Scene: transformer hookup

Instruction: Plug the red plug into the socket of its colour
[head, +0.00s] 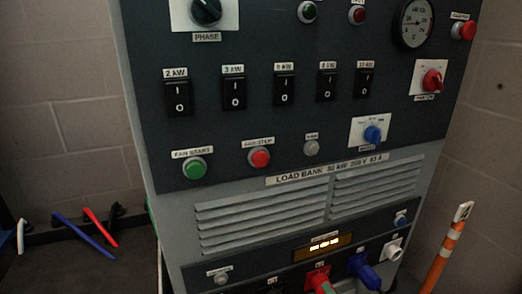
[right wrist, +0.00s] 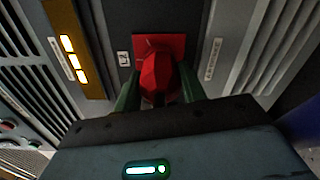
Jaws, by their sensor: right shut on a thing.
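The red plug (right wrist: 160,78) is between the two green fingers of my right gripper (right wrist: 159,82), which is shut on it. In the right wrist view the plug is in front of the red square socket plate (right wrist: 176,42) and covers its middle. It appears to meet the plate, but how deep it sits cannot be told. In the head view the red socket (head: 317,274) is at the bottom edge of the load bank, with red and green parts just below it, partly cut off. My left gripper is not in view.
A blue plug (head: 363,270) sits at the blue socket to the right of the red one. A white socket (head: 393,250) is farther right. Blue (head: 82,234) and red (head: 101,227) leads lie at the left.

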